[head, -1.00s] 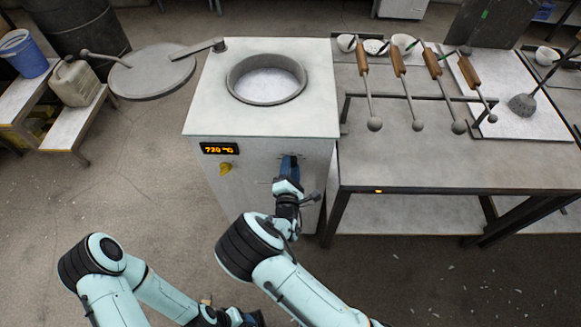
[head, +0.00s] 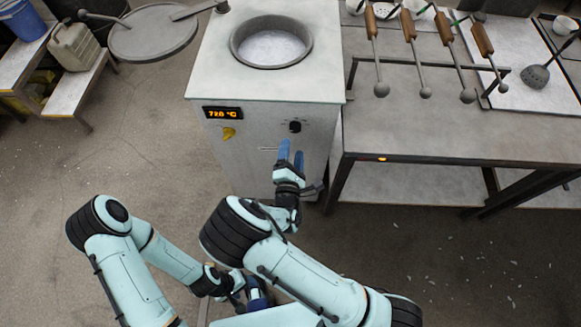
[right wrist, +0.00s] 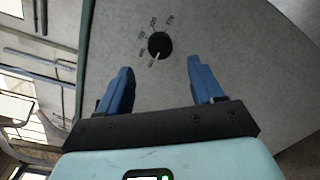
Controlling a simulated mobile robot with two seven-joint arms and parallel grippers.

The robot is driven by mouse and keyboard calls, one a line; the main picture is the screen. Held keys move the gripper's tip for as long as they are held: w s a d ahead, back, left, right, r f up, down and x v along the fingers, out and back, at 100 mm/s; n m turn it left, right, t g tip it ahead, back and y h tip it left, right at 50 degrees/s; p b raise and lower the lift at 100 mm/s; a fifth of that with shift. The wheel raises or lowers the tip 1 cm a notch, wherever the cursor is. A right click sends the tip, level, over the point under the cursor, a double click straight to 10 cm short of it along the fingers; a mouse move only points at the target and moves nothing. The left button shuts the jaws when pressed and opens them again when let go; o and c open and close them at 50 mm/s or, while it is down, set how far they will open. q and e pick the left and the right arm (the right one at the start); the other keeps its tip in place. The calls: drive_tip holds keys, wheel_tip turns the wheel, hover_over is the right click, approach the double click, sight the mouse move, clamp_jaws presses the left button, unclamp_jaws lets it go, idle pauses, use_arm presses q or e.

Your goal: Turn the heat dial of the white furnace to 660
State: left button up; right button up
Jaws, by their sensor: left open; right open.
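The white furnace (head: 262,95) stands in the middle of the head view. Its black heat dial (head: 294,126) is on the front panel, right of an orange display (head: 222,113) that reads about 728 °C, last digit unclear. My right gripper (head: 291,150) is open and empty, just below the dial and apart from it. In the right wrist view the dial (right wrist: 159,46) lies beyond and between the open fingers (right wrist: 157,80); its white pointer aims down-left and the small numbers around it are hard to read. My left gripper (head: 257,294) is low, partly hidden by my right arm.
A yellow knob (head: 229,132) sits under the display. The furnace's open pot (head: 271,42) is on top, with a round lid (head: 153,32) swung out left. A metal table (head: 450,130) with several ladles stands close on the right.

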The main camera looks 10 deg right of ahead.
drive_tip(key=v, duration=0.6)
drive_tip(key=shift+s, duration=0.1)
idle(0.3)
